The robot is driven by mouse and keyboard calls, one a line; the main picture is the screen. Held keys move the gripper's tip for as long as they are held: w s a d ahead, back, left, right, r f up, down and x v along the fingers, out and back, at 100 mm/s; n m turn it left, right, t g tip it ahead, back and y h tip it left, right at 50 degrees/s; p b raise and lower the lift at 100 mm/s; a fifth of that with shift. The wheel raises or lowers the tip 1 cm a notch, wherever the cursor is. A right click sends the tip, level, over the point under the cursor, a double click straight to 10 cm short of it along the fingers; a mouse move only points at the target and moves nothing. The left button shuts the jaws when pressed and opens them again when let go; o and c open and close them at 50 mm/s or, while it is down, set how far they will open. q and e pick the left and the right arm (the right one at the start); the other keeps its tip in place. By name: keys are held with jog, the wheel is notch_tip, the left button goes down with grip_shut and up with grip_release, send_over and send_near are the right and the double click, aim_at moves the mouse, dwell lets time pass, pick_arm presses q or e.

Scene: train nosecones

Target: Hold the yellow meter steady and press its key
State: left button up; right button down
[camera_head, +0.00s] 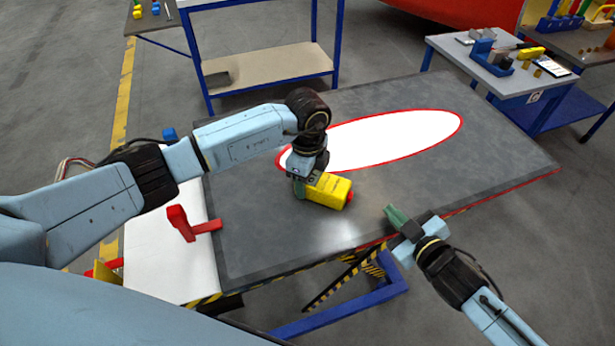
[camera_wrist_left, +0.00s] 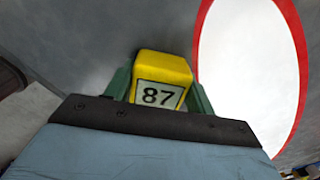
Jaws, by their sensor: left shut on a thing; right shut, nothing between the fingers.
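The yellow meter (camera_head: 328,191) lies on the dark grey table top, with a red part at its right end in the head view. My left gripper (camera_head: 306,187) is shut on the meter from above, at its left end. In the left wrist view the meter (camera_wrist_left: 163,75) sits between the green fingers of my left gripper (camera_wrist_left: 160,90), and its white display reads 87. The red key does not show there. My right gripper (camera_head: 393,212) is shut and empty, at the near right edge of the table, to the right of the meter and apart from it.
The table (camera_head: 270,240) has a white oval with a red rim (camera_head: 400,137) behind the meter. A red clamp-like object (camera_head: 185,224) stands on a white surface at the near left. A side table (camera_head: 520,80) with small items is at the back right. Free table surface surrounds the meter.

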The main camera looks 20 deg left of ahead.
pick_arm(q)
jog(key=o, duration=1.3)
jog(key=shift+f, duration=0.1)
